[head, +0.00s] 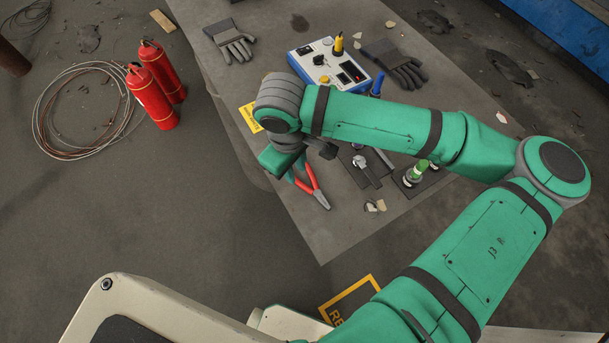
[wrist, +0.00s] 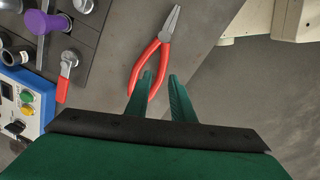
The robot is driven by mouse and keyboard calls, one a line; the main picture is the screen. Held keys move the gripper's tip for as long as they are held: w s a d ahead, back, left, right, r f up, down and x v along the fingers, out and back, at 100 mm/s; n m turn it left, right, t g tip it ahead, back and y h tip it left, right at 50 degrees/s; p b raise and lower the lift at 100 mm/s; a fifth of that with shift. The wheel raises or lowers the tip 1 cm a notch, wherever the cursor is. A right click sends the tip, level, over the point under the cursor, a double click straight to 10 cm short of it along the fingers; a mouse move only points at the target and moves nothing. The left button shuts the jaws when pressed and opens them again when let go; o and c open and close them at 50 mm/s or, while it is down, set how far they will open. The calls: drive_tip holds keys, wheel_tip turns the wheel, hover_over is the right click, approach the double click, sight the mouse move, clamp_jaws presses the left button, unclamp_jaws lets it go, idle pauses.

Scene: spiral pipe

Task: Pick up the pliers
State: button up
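The pliers (wrist: 154,58) have red handles and grey jaws and lie on the grey table near its edge. In the wrist view the jaws point away from my gripper, and one handle reaches down to the left fingertip. My gripper (wrist: 160,82) is open, its two green fingers apart, with the pliers' handles at and just beyond the tips. I cannot tell whether a finger touches a handle. In the head view the pliers (head: 314,186) show beside my gripper (head: 292,178), partly hidden by my wrist.
A blue-and-white control box (head: 326,64) stands on the table (head: 330,232). Grey gloves (head: 232,40) lie farther back. A red-handled wrench (wrist: 66,70) and a purple-handled tool (wrist: 42,22) lie left of the pliers in the wrist view. Red fire extinguishers (head: 152,98) stand on the floor at left.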

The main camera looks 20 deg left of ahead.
sight(297, 179)
drive_tip(key=shift+d+f, duration=0.1)
drive_tip(key=shift+f, duration=1.85)
drive_tip(key=shift+c, duration=0.6)
clamp_jaws()
drive_tip(key=shift+r, duration=0.15)
